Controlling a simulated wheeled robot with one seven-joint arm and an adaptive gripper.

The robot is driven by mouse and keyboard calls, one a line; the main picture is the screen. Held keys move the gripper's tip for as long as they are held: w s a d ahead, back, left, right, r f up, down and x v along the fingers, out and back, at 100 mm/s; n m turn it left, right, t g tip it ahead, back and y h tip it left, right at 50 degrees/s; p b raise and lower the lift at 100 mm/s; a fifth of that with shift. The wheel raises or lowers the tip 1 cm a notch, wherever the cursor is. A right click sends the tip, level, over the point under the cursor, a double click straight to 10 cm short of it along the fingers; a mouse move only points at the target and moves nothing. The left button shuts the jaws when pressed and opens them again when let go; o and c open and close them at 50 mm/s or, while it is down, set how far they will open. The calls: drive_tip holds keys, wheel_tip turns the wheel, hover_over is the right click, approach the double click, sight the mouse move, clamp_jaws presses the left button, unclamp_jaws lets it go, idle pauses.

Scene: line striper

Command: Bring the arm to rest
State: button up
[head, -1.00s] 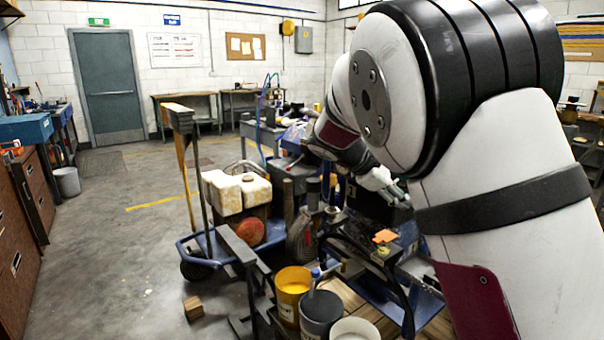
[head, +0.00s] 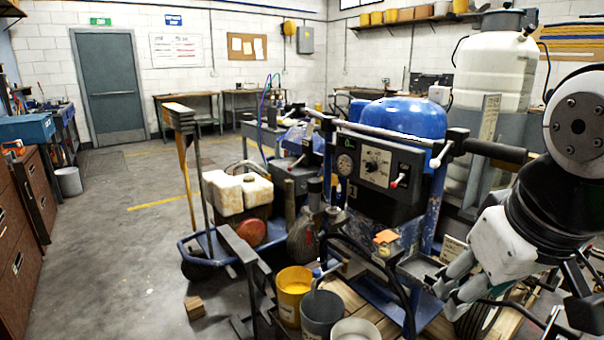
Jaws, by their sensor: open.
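My arm is at the right side of the head view, bent, with its black and white links partly cut off by the right edge. My gripper (head: 447,300) hangs at the lower end of it, pointing down and left, with pale grey fingers. The fingers are apart and I see nothing between them. The gripper is in front of the lower right part of the line striper (head: 398,205), near its small grey tray (head: 420,268). Whether it touches anything there I cannot tell.
The striper has a blue tank (head: 400,115), a control panel (head: 376,163) and a black handle grip (head: 495,151). A yellow bucket (head: 292,290) and a grey bucket (head: 321,312) stand in front. A wood block (head: 194,308) lies on the floor.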

drive_tip(key=s+r+m+p, duration=0.1)
drive_tip(key=s+r+p, duration=0.2)
drive_tip(key=s+p, duration=0.2)
drive_tip(key=s+a+r+p, duration=0.1)
drive_tip(key=s+r+p, duration=0.2)
drive_tip(key=s+p, duration=0.2)
drive_tip(key=shift+s+a+r+m+g+y+p, duration=0.3)
drive_tip(key=shift+s+m+g+p, duration=0.1)
drive_tip(key=shift+s, duration=0.8)
drive_tip(key=shift+f, duration=0.1)
